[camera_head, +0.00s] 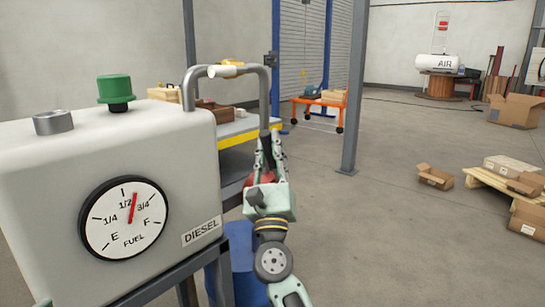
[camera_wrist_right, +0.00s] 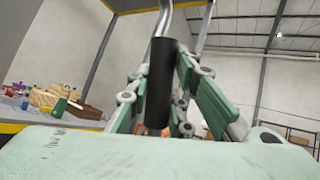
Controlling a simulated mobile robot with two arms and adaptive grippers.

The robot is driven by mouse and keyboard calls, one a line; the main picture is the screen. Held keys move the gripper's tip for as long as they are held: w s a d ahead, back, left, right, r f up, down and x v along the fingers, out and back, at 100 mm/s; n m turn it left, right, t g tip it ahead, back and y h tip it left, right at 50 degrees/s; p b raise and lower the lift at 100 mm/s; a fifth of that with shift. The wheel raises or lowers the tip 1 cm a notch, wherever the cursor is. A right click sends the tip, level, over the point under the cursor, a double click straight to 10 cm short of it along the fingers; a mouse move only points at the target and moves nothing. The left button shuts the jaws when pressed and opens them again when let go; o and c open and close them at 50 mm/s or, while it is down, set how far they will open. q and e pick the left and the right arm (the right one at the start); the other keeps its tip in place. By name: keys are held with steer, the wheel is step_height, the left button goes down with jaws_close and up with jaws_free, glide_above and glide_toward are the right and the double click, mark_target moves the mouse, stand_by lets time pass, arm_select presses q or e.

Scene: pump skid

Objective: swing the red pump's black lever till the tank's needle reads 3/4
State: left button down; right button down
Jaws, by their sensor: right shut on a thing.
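The tank (camera_head: 185,140) is a pale box at the left. Its round white fuel gauge (camera_head: 108,226) has a red needle (camera_head: 132,207) pointing between the 1/2 and 3/4 marks. The red pump (camera_head: 262,179) is mostly hidden behind my right gripper. My right gripper (camera_head: 266,153) is beside the tank's right side, its fingers closed around the black lever (camera_head: 267,141). In the right wrist view the black lever (camera_wrist_right: 160,85) stands nearly upright between the fingers, a grey pipe rising behind it. My left gripper is out of view.
A green cap (camera_head: 115,90) sits on the tank. A blue drum (camera_head: 244,270) is below. A grey post (camera_head: 355,90) and open floor lie to the right.

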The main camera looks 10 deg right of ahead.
steer(key=shift+s+a+f+n+y+b, duration=0.2)
steer(key=shift+a+n+y+b, duration=0.1)
steer(key=shift+y+b, duration=0.25)
stand_by(0.4)
steer(key=c, duration=1.6)
jaws_free()
steer(key=shift+o, duration=0.2)
steer(key=v, duration=1.2)
steer(key=shift+f, duration=0.15)
steer(key=shift+w, duration=0.15)
